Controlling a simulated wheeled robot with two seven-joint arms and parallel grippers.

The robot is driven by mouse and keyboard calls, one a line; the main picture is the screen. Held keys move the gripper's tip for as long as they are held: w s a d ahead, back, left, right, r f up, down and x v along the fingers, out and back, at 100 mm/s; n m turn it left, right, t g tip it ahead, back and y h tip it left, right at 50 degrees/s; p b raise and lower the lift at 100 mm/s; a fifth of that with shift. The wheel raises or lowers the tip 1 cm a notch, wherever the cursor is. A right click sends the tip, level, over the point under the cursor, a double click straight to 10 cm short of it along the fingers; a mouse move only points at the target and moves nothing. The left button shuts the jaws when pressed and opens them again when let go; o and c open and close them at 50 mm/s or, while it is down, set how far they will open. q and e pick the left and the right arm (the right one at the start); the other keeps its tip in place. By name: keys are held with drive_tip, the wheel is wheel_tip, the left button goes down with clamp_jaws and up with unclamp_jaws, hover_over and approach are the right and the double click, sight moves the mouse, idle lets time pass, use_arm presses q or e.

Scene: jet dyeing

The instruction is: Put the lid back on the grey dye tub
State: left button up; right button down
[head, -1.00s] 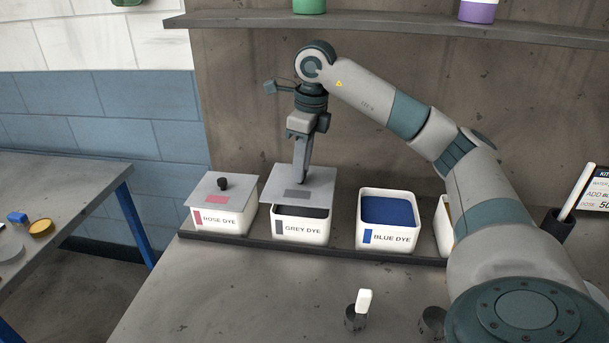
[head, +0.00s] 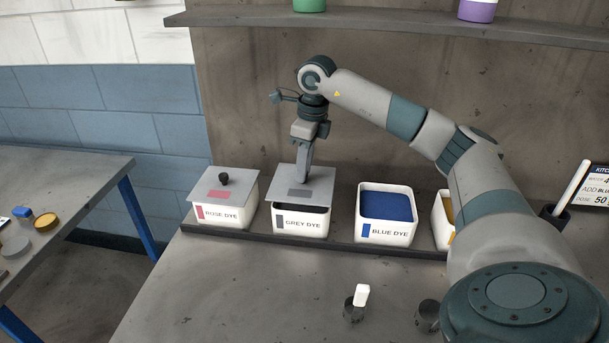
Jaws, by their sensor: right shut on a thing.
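The grey dye tub (head: 300,224) is a white tub labelled GREY DYE, standing in a dark tray between the rose and blue tubs. Its flat grey lid (head: 318,196) with a dark label patch is over the tub. A dark gap shows between the lid's front edge and the tub's rim, so the lid looks slightly raised or set back. My right gripper (head: 303,178) points down and is shut on the lid; its fingers hide the lid's knob. My left gripper is not in view.
The rose dye tub (head: 228,216) on the left has its lid on. The open blue dye tub (head: 386,229) is on the right, with a yellow one (head: 441,222) beyond it. A small dark cup (head: 353,311) holding a white item stands in front. A shelf (head: 400,27) runs above.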

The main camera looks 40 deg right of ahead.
wheel_tip(320, 180, down, 2)
drive_tip(key=shift+s+f+p, duration=0.1)
drive_tip(key=shift+p, duration=0.4)
drive_tip(key=shift+d+f+p, duration=0.15)
drive_tip(key=shift+f+p, duration=0.05)
drive_tip(key=shift+p, duration=0.15)
drive_tip(key=shift+f, duration=0.3)
drive_tip(key=shift+w, duration=0.2)
drive_tip(key=shift+f, duration=0.2)
drive_tip(key=c, duration=1.6)
unclamp_jaws()
drive_tip(key=shift+o, duration=0.2)
drive_tip(key=shift+r, duration=0.1)
